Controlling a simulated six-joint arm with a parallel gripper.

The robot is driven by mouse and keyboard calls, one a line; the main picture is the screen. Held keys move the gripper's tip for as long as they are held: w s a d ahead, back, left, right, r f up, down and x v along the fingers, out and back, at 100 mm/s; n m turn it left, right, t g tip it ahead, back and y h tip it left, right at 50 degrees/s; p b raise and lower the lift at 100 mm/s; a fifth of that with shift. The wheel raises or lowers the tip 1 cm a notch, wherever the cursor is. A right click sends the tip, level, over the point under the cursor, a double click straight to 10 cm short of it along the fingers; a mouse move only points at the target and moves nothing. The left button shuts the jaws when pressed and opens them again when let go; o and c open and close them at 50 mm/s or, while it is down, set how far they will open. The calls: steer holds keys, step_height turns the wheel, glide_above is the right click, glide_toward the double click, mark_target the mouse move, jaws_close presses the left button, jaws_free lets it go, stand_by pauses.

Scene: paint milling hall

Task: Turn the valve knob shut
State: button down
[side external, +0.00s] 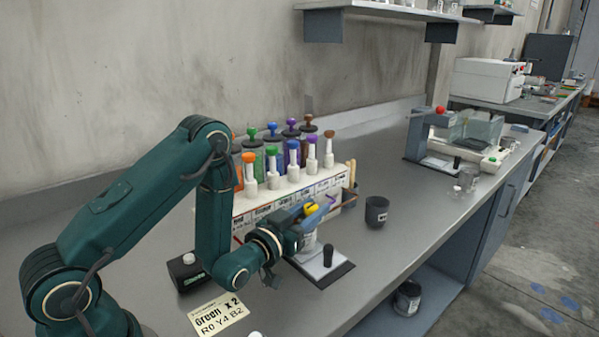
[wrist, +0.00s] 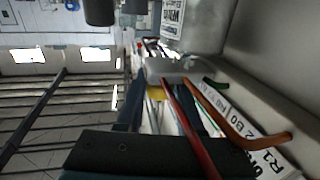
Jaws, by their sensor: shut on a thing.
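A pale dispenser rack (side external: 285,193) stands on the bench, with a row of coloured-topped plungers above it. My gripper (side external: 308,216) is at the rack's front right and is shut on a small yellow part, which I take to be the valve knob (side external: 311,209). In the wrist view the yellow knob (wrist: 156,94) shows between the fingers of my gripper (wrist: 157,108). A red lever (wrist: 187,125) crosses in front of the right finger. How far the knob is turned cannot be seen.
A card reading "Green x 2" (side external: 219,313) lies near the bench's front.

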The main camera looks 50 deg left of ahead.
mark_target(305, 213)
steer(key=shift+m+h, duration=1.1)
steer(key=shift+h, duration=0.6)
steer(key=shift+m+h, duration=0.3)
steer(key=shift+h, duration=0.2)
steer(key=c, duration=0.8)
jaws_free()
steer(key=shift+c, duration=0.2)
steer(key=s, duration=0.3)
steer(key=shift+s+f, duration=0.1)
steer(key=shift+s, duration=0.95)
